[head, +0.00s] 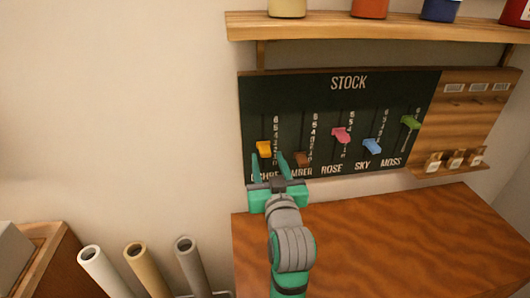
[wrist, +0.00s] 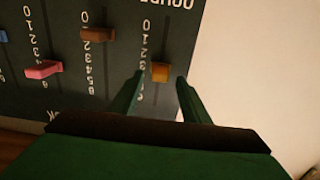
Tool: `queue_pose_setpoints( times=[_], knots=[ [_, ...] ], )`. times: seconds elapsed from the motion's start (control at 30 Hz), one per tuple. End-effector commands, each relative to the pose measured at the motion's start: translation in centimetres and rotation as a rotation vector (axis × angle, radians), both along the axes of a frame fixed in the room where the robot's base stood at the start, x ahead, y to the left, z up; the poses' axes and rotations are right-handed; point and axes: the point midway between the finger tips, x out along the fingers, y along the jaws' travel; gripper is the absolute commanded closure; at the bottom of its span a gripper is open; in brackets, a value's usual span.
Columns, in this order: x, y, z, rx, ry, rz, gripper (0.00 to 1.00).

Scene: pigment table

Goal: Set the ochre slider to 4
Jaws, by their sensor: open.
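The ochre slider (head: 264,149) is an orange-yellow knob at the far left of the dark STOCK board (head: 300,95). It sits low to middle on its numbered scale, near 2 or 3; the exact mark is hard to read. My gripper (head: 268,157) is open in front of the board, just below the ochre knob, its fingers spread to either side. In the upside-down wrist view, the ochre knob (wrist: 160,72) shows between the two open fingertips (wrist: 160,78), with gaps visible on both sides. My fingers partly cover the OCHRE and UMBER labels.
The brown umber slider (head: 303,159) is close to the right finger. Pink rose (head: 341,135), blue sky (head: 372,146) and green moss (head: 411,122) sliders are farther right. A shelf with jars (head: 380,27) hangs above, and a wooden tabletop (head: 390,235) lies below.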

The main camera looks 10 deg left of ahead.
Motion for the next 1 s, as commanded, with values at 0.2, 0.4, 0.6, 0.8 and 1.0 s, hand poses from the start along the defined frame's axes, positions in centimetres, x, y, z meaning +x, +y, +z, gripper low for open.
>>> queue_pose_setpoints(
  times=[0.2,0.4,0.6,0.8,1.0],
  knots=[
    [2.9,1.4,0.0,0.0,0.001,0.002,0.58],
    [4.0,2.0,0.0,0.0,0.0,0.004,0.58],
    [4.1,2.0,0.0,0.0,0.0,0.003,0.58],
    [4.1,2.3,0.0,0.0,0.0,0.007,0.84],
    [4.0,2.1,0.0,0.0,0.0,0.006,1.0]
  ],
)
